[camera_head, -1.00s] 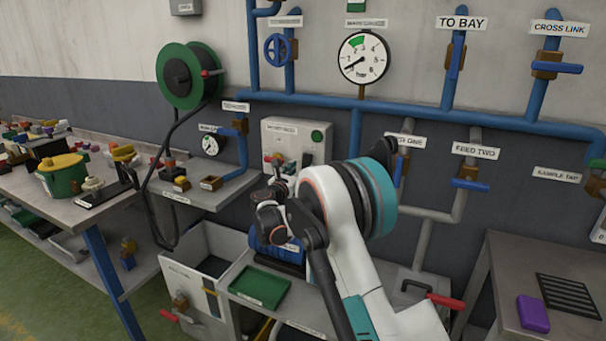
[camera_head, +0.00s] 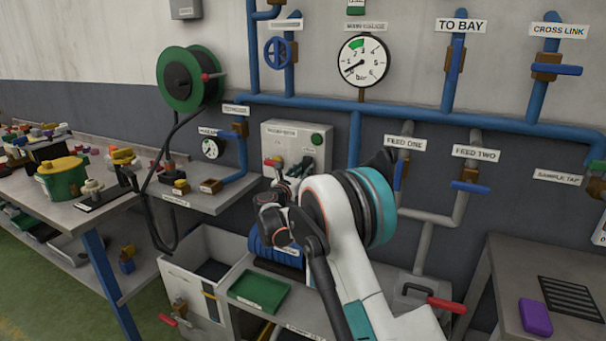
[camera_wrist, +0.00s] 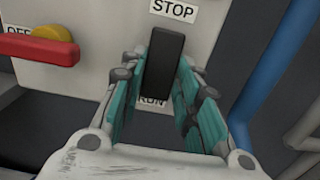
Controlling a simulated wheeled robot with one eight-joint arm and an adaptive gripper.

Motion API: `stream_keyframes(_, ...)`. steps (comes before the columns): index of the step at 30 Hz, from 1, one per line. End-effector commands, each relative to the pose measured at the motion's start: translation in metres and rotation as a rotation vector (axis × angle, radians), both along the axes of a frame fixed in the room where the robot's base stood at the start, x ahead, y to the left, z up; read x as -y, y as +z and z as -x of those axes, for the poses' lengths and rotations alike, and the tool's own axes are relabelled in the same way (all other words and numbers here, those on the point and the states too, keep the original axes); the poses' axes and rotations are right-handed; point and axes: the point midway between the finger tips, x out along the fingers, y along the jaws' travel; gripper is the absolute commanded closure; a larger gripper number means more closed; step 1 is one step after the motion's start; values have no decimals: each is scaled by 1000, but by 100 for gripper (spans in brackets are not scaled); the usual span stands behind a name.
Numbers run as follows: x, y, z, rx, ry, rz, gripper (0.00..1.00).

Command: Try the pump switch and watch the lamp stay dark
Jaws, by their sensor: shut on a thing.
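The pump switch is a black lever (camera_wrist: 164,62) on a pale panel (camera_head: 272,134) on the wall. In the wrist view it stands between a STOP label above and a RUN label at its lower end. My gripper (camera_wrist: 162,82) is shut on the lever, with teal fingers on both sides of it. In the head view my gripper (camera_head: 293,183) is small and partly hidden by my arm. A round, dull green lamp-like disc (camera_head: 316,139) is at the panel's upper right and shows no clear glow. It is outside the wrist view.
A red handle (camera_wrist: 45,50) with a yellow hub, by an OFF label, is left of the lever. A blue pipe (camera_head: 355,135) runs to the panel's right. A blue motor-like body (camera_head: 262,248) and green tray (camera_head: 259,288) lie below. The main gauge (camera_head: 363,60) hangs above.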

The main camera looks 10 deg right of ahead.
Motion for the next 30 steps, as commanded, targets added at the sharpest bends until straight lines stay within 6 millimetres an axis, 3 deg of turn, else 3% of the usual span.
stream_keyframes(15,3,-12,-4,271,-1,200,94)
stream_keyframes(27,2,-12,-3,296,2,217,94)
stream_keyframes(28,2,-12,-3,296,2,217,68)
stream_keyframes(30,2,-12,-3,295,1,216,52)
